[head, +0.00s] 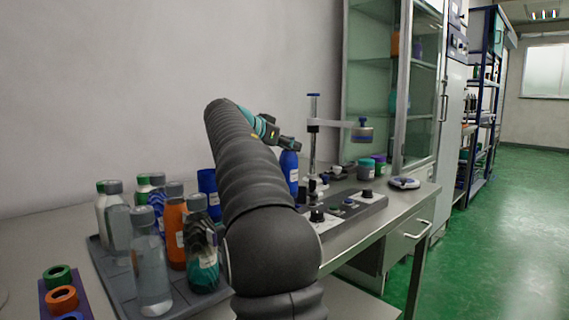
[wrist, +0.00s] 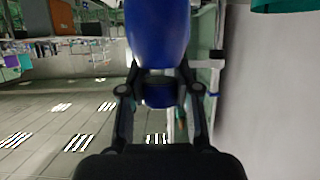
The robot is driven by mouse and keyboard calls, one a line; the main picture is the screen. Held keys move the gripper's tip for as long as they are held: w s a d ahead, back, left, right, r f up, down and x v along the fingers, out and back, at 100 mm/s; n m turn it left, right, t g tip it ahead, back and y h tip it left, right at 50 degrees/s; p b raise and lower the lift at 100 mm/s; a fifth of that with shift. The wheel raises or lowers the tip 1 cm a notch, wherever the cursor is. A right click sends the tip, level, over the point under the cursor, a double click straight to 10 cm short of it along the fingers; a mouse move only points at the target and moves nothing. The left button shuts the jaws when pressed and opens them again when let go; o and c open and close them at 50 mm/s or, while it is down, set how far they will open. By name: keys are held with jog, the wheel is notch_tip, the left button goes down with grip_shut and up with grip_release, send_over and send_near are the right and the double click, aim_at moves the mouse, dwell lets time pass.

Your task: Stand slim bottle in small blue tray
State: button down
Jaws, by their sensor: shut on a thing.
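A slim blue bottle (head: 289,165) with a white label stands upright below my gripper (head: 288,144) in the head view. The arm hides its left side and lower part. In the wrist view my gripper (wrist: 154,92) is shut on the blue bottle (wrist: 157,35), with one finger on each side of its narrow end. A small dark blue holder (head: 45,288) with green, orange and blue rings is cut off at the lower left. I cannot tell whether it is the small blue tray; no other small blue tray shows clearly.
A grey-blue tray (head: 101,262) on the bench holds several bottles, including clear, orange and teal ones. A blue container (head: 208,182) is behind them. A control box (head: 345,207) and a stand with a post (head: 313,130) are right of my arm. A glass cabinet (head: 375,90) stands behind.

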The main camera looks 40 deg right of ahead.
aim_at(285, 160)
jog(key=shift+w+a+f, duration=0.3)
jog(key=shift+w+f, duration=0.05)
jog(key=shift+w, duration=0.05)
jog(key=shift+f+b, duration=0.4)
jog(key=shift+f, duration=1.75)
jog(key=c, duration=0.8)
grip_release()
jog(key=shift+r, duration=0.1)
jog(key=shift+r, duration=0.15)
jog(key=v, duration=1.2)
